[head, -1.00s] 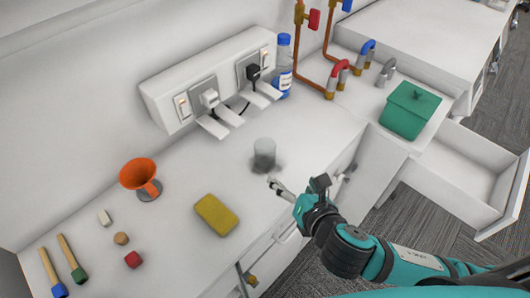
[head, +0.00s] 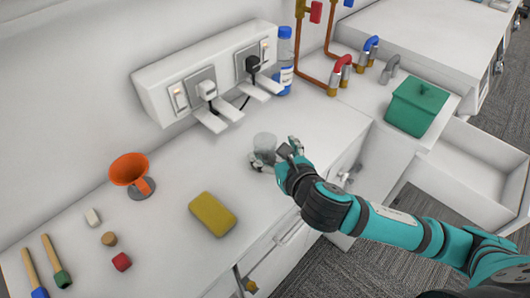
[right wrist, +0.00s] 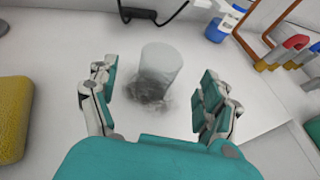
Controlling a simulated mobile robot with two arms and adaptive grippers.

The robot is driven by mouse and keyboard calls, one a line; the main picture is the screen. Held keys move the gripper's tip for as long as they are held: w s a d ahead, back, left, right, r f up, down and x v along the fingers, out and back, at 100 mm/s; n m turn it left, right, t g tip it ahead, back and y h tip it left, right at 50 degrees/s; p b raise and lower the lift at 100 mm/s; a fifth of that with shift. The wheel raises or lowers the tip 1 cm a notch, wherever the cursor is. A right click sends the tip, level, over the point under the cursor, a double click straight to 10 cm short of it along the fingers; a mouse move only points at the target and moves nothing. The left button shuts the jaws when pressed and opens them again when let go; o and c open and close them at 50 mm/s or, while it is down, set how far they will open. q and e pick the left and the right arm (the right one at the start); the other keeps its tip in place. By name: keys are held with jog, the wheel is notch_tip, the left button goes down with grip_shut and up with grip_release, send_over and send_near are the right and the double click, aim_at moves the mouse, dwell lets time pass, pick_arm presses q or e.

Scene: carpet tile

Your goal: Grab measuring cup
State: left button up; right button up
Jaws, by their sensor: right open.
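The measuring cup (head: 264,142) is a pale, see-through grey cup standing on the white counter, in front of the outlet panel. In the right wrist view the cup (right wrist: 161,66) is ahead of the palm, between the lines of the two fingers. My right gripper (head: 275,154) is open at the near right side of the cup. In the right wrist view its fingers (right wrist: 156,82) are spread left and right of the cup, with visible gaps on both sides. My left gripper is not in view.
A yellow sponge (head: 212,214) lies to the left, near the counter's front edge. A blue-capped bottle (head: 285,68) stands behind, by the outlet panel (head: 205,78). A green lidded box (head: 416,106) and an open drawer (head: 480,172) are right.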

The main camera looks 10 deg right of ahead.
aim_at(261, 139)
jog(key=p+x, duration=0.1)
jog(key=x, duration=0.4)
jog(key=shift+w+f, duration=0.15)
jog(key=shift+w, duration=0.2)
jog(key=shift+w+f, duration=0.25)
jog(key=shift+w, duration=0.2)
jog(key=shift+s, duration=0.1)
jog(key=c, duration=1.1)
jog(key=shift+o, duration=0.2)
jog(key=shift+r, duration=0.1)
